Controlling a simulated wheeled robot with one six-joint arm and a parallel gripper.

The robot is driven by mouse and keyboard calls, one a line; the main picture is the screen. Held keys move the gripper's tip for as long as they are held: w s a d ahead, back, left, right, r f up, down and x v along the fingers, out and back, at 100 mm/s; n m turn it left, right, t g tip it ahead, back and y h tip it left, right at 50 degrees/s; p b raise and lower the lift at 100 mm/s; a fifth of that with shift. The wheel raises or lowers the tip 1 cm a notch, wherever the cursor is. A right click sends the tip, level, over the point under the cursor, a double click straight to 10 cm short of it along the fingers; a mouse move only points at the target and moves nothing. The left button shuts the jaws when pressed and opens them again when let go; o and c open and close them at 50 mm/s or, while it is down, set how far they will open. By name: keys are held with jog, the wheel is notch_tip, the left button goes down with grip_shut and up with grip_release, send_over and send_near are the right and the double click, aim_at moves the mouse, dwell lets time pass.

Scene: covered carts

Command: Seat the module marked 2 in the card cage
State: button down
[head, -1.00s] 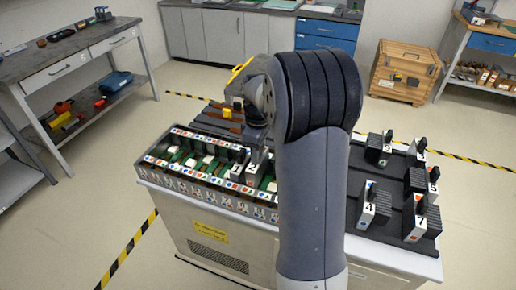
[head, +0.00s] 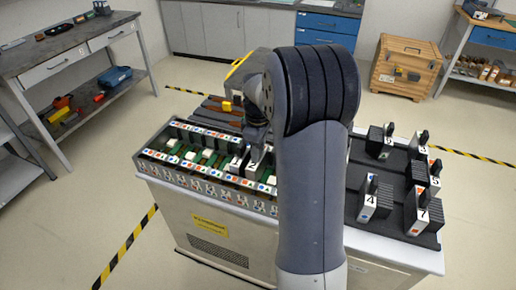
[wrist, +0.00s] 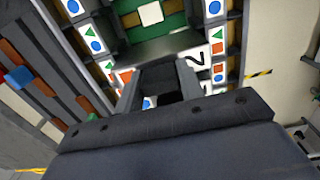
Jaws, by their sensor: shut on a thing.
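The module marked 2 (head: 254,159) is in my gripper (head: 257,139) over the right part of the card cage (head: 205,190), with its white numbered face toward the front rail. In the wrist view, its white face with the 2 (wrist: 197,68) shows beside the dark fingers (wrist: 162,85), close to a rail of coloured symbols (wrist: 217,45). My gripper is shut on it.
Modules marked 4 (head: 370,203), 7 (head: 423,216) and several others stand on a dark tray at the right of the cart. The cage slots to the left show green boards and white blocks. My arm hides the cart's middle.

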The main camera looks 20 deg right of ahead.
jog(key=shift+f, duration=0.1)
jog(key=c, duration=0.8)
grip_release()
jog(key=shift+c, duration=0.2)
notch_tip(320, 180, up, 11)
jog(key=shift+f, duration=0.1)
notch_tip(320, 180, down, 11)
jog(key=shift+r, duration=0.25)
jog(key=shift+r, duration=0.1)
